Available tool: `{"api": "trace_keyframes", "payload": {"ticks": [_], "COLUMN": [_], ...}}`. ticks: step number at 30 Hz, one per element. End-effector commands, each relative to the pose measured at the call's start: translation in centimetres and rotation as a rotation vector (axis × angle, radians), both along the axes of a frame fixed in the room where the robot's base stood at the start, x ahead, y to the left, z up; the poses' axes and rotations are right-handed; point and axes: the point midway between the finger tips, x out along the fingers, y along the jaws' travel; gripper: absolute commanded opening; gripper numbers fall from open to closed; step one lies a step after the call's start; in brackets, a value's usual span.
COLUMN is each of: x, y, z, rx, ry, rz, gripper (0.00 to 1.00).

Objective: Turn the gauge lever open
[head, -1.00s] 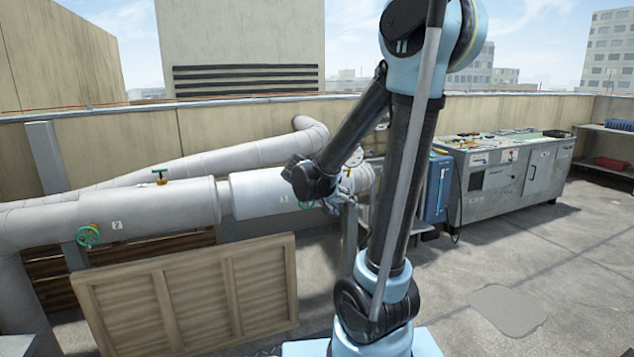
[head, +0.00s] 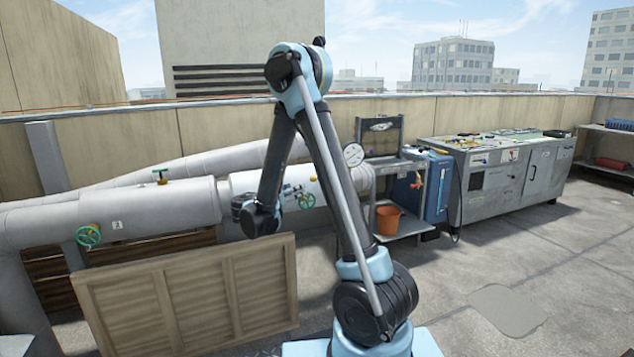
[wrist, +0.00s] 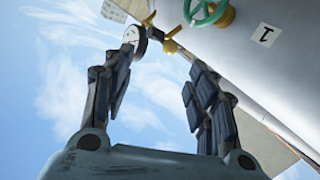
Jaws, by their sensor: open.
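The round white gauge (head: 353,154) stands at the right end of the fat grey pipe. In the wrist view a round dial (wrist: 133,38) shows beside the left finger's tip. A small yellow fitting (wrist: 170,46), which looks like the gauge lever, sits between and beyond the fingertips, beside the pipe. I cannot tell how far the lever is turned. My gripper (wrist: 158,65) is open and empty, apart from the fitting. In the head view my gripper (head: 288,190) is in front of the pipe, small and partly hidden by my arm.
A green handwheel (wrist: 207,10) and a label (wrist: 264,35) are on the pipe close by. Another green handwheel (head: 88,236) is further left. A slatted wooden panel (head: 190,295) stands below. An orange bucket (head: 390,219) sits on a shelf stand. Open floor lies to the right.

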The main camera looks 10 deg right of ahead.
Motion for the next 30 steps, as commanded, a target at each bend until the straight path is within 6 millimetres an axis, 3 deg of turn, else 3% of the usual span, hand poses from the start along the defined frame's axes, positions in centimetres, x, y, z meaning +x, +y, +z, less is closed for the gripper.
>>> {"api": "trace_keyframes", "payload": {"ticks": [4,10,30], "x": [0.4,1.0,8.8], "y": [1.5,1.3,-5.8], "z": [-0.4,-0.4,-0.4], "rx": [-0.007,-0.008,-0.007], "ry": [-0.051,-0.067,-0.065], "rz": [0.017,0.020,0.018], "gripper": [0.52,0.52,0.52]}}
